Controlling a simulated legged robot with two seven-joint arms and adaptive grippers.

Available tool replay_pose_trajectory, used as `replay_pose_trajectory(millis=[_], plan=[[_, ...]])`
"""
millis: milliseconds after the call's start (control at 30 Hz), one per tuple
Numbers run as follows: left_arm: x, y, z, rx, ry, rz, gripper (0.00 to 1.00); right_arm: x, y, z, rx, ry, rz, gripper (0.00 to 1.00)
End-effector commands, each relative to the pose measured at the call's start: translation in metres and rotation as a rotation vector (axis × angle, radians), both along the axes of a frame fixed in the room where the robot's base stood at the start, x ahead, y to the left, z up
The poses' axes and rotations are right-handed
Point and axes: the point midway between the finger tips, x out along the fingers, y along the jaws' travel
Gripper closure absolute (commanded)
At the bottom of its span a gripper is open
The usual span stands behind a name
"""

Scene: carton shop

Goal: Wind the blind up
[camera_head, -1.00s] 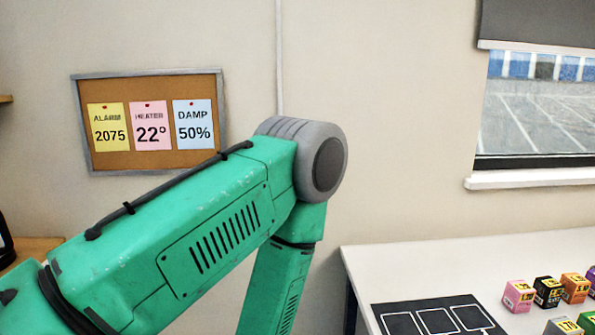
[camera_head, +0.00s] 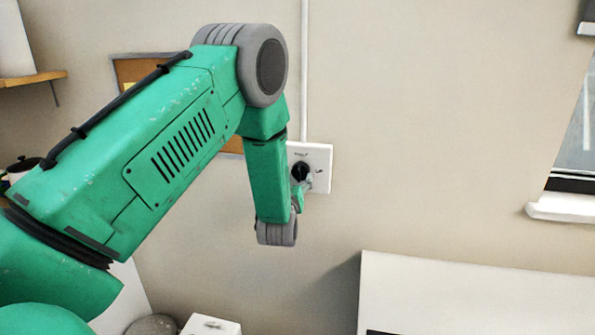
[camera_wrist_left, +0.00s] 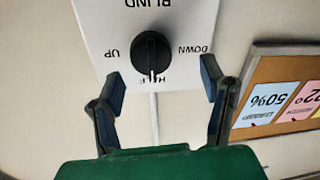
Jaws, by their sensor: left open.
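The blind's switch is a white wall plate (camera_head: 319,157) with a black knob (camera_head: 300,171). In the left wrist view the plate (camera_wrist_left: 185,18) appears upside down, with BLIND at the top edge, UP at left, DOWN at right and HALF below. The knob's white mark (camera_wrist_left: 152,74) points at HALF. My left gripper (camera_wrist_left: 161,80) is open and empty, its fingertips just below the knob in that view, one to each side; I see no contact. In the head view the gripper (camera_head: 302,188) is small beside the knob. A dark corner of the blind (camera_head: 589,10) shows at top right.
A white conduit (camera_head: 304,70) runs up the wall from the plate. The cork board (camera_wrist_left: 262,82) with notes is beside it, mostly behind my arm in the head view. A white table (camera_head: 460,300) is at lower right, a window sill (camera_head: 562,207) at right. The wall between is clear.

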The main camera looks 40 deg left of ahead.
Motion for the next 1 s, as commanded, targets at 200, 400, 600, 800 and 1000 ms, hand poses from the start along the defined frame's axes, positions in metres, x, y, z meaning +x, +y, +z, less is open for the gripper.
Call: replay_pose_trajectory(millis=[200, 400, 600, 800, 1000], plan=[[0.03, 0.013, 0.003, 0.006, 0.0, -0.002, 0.35, 0.001, 0.0, 0.008, 0.0, -0.001, 0.0, 1.0], [0.04, 0.021, 0.003, 0.005, 0.0, -0.003, 0.35, 0.001, 0.0, 0.009, -0.001, -0.002, -0.001, 1.0], [0.041, 0.025, 0.0, 0.001, 0.002, -0.002, 0.35, 0.001, 0.0, 0.009, -0.001, -0.002, -0.001, 1.0], [0.041, 0.026, 0.0, 0.0, 0.002, -0.002, 0.81, 0.001, 0.0, 0.009, 0.0, -0.002, 0.0, 1.0], [0.041, 0.026, 0.0, 0.003, 0.003, 0.001, 0.85, 0.001, 0.0, 0.009, 0.0, -0.002, 0.0, 1.0]])
